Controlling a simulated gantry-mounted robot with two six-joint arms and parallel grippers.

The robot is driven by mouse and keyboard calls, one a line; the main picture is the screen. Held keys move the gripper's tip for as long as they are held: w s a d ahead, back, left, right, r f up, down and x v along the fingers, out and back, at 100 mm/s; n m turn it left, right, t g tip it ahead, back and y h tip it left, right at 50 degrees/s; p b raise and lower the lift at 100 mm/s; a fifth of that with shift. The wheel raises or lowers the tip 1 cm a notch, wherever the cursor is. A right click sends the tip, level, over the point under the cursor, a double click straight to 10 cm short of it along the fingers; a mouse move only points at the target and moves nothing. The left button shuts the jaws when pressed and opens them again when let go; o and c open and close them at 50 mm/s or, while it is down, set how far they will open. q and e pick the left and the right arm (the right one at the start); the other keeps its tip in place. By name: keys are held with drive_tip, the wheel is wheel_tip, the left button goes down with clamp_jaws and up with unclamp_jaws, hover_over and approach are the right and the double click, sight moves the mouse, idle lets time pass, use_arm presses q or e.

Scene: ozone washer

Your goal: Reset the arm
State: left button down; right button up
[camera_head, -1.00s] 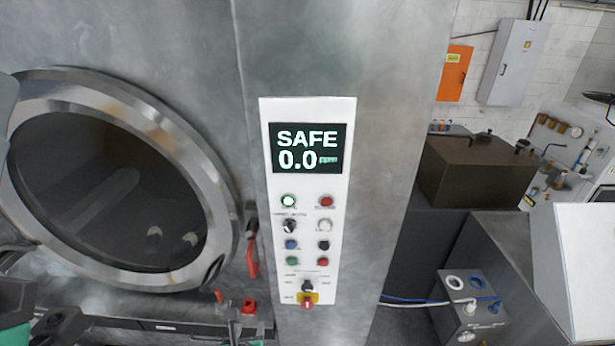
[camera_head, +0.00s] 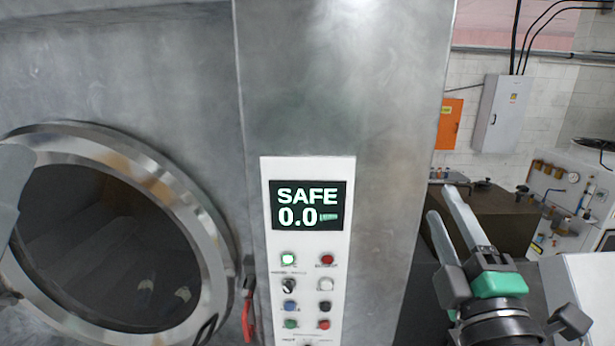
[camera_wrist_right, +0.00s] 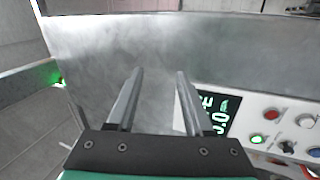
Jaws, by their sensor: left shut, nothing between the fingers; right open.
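My right gripper (camera_head: 443,203) is at the right in the head view, beside the machine's steel column, its two grey fingers pointing up and left. In the right wrist view the fingers (camera_wrist_right: 159,72) stand apart with nothing between them. A light grey part of my left gripper (camera_head: 14,190) shows at the left edge, in front of the round door; it is shut and mostly cut off. The white control panel (camera_head: 264,250) has a lit screen (camera_head: 308,206) reading SAFE 0.0. It shows partly behind the right finger in the wrist view.
The round metal-rimmed door (camera_head: 150,165) is closed at the left, with a red handle (camera_head: 247,318) beside it. Several buttons and a knob sit below the screen. A brown box (camera_head: 505,220) and grey cabinet (camera_head: 498,115) stand at the right behind my right gripper.

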drive_tip(key=s+r+m+t+y, duration=0.1)
drive_tip(key=s+r+m+t, duration=0.1)
drive_tip(key=s+r+m, duration=0.3)
drive_tip(key=s+r+m+t+y, duration=0.2)
drive_tip(key=s+r+m, duration=0.4)
drive_tip(key=s+m, duration=0.4)
drive_tip(key=shift+s+a+r+t, duration=0.2)
drive_tip(key=shift+s+a+t, duration=0.1)
drive_tip(key=shift+s+t, duration=0.55)
